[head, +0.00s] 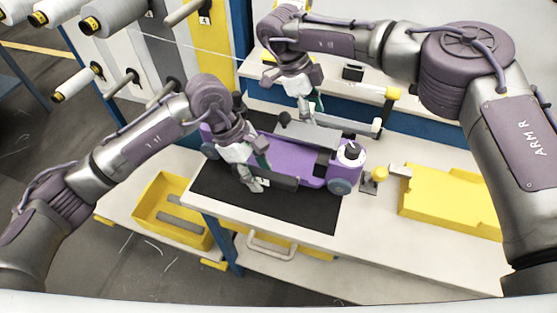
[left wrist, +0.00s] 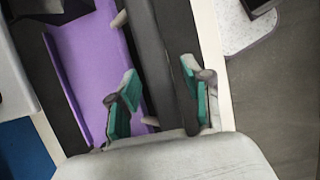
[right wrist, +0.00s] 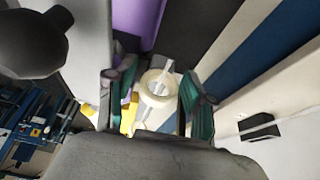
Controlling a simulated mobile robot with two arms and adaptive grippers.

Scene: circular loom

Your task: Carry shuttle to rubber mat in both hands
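The purple shuttle (head: 290,160), with grey-blue wheels and a white spool at its right end, lies lengthwise over the back part of the black rubber mat (head: 290,205). Whether its wheels all touch the mat is hidden. My left gripper (head: 256,184) is at the shuttle's near side; in the left wrist view its teal fingers (left wrist: 158,105) are apart, with a dark bar (left wrist: 168,65) between or beyond them and the purple body (left wrist: 90,65) beside. My right gripper (head: 308,112) is above the shuttle's far side.
A yellow bin (head: 170,210) with grey rods stands left, below the mat. The white tabletop (head: 400,255) is bare in front.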

